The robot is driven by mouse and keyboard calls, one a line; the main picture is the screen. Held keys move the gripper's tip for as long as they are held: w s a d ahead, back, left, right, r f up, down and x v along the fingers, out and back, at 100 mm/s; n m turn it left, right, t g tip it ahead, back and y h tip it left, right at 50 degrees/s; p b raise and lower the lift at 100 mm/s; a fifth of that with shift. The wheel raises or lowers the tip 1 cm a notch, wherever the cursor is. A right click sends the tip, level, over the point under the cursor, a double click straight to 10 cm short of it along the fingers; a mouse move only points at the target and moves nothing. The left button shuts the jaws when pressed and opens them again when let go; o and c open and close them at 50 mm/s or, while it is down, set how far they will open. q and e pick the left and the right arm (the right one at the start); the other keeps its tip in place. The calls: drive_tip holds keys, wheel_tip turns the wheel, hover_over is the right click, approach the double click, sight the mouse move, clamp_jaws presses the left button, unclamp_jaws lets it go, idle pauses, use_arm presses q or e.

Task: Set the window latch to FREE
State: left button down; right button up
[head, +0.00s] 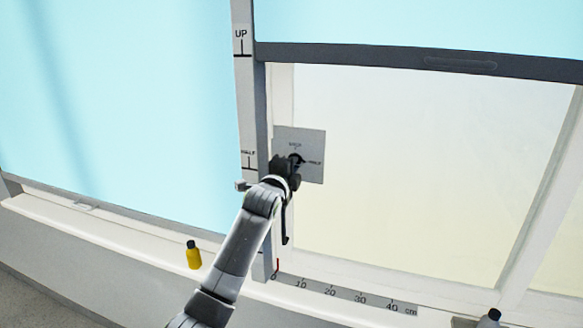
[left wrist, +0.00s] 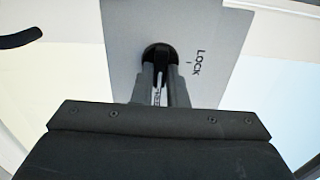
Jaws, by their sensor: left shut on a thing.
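The window latch is a small black rotary knob on a grey square plate (head: 314,142), fixed to the window frame. The plate carries a LOCK mark at its top and a HALF mark at its right in the head view. My left gripper (head: 293,164) is at the plate and covers its lower left part. In the left wrist view my left gripper (left wrist: 163,92) is shut on the black knob (left wrist: 160,54), with a finger on each side. LOCK reads to the right of the knob on the plate (left wrist: 205,35). Lettering between the fingers is partly hidden, and the knob's exact setting is unclear.
A black handle (head: 285,228) hangs just below the plate. A yellow bottle (head: 194,256) stands on the sill at the left. A dark-topped grey object (head: 490,318) is at the bottom right. A centimetre scale (head: 345,294) runs along the sill. The pane right of the plate is clear.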

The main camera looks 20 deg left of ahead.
use_arm(q)
drive_tip(key=c, duration=1.4)
unclamp_jaws()
drive_tip(key=shift+c, duration=0.2)
drive_tip(key=shift+s, duration=0.1)
drive_tip(key=s+b, duration=0.5)
drive_tip(key=s, duration=1.2)
drive_tip(key=shift+a+b, duration=0.3)
drive_tip(key=shift+b, duration=0.05)
drive_tip(key=shift+s, duration=0.1)
